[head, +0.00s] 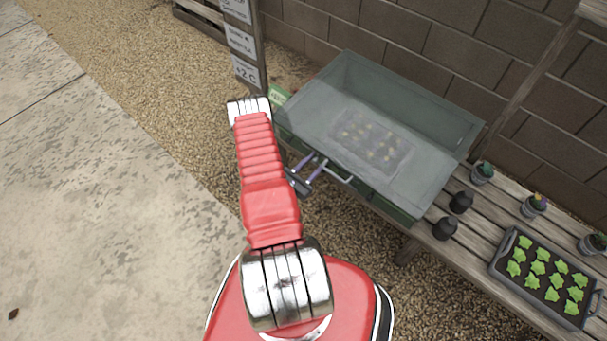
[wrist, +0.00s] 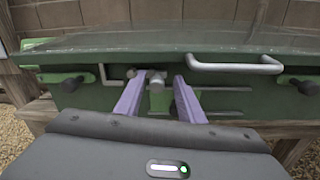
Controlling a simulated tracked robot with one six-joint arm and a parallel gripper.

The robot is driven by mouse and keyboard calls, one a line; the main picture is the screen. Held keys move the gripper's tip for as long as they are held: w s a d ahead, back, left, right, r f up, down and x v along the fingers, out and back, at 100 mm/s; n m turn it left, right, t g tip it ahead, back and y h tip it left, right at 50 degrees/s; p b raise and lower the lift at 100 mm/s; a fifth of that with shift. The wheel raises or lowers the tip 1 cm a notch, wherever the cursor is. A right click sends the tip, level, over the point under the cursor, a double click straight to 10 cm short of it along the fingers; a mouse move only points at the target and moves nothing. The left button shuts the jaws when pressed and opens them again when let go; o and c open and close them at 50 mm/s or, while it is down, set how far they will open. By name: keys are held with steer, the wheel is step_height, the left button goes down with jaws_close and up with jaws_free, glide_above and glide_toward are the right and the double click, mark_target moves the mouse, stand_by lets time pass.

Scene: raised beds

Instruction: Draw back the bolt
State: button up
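A green box with a clear lid, a cold frame (head: 388,192), stands on a wooden bench. Its green front also fills the wrist view (wrist: 225,100). A grey metal knob (wrist: 156,77), apparently the bolt's, sits on that front left of the handle. My gripper (wrist: 158,92) has two purple fingers, spread apart, with the knob between and just beyond their tips. A gap shows at each side, so I see no grip on it. In the head view my gripper (head: 311,164) is at the box's front; the bolt is too small to make out there.
A bar handle (wrist: 235,65) sticks out right of my fingers. Dark knobs stand at the left (wrist: 72,84) and right (wrist: 305,86) of the front. A seedling tray (head: 545,280), dark pots (head: 445,228) and potted plants share the bench (head: 470,255). Paving at left is clear.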

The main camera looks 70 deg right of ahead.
steer(key=v, duration=1.3)
steer(key=shift+a, duration=0.2)
stand_by(0.3)
steer(key=shift+f, duration=0.1)
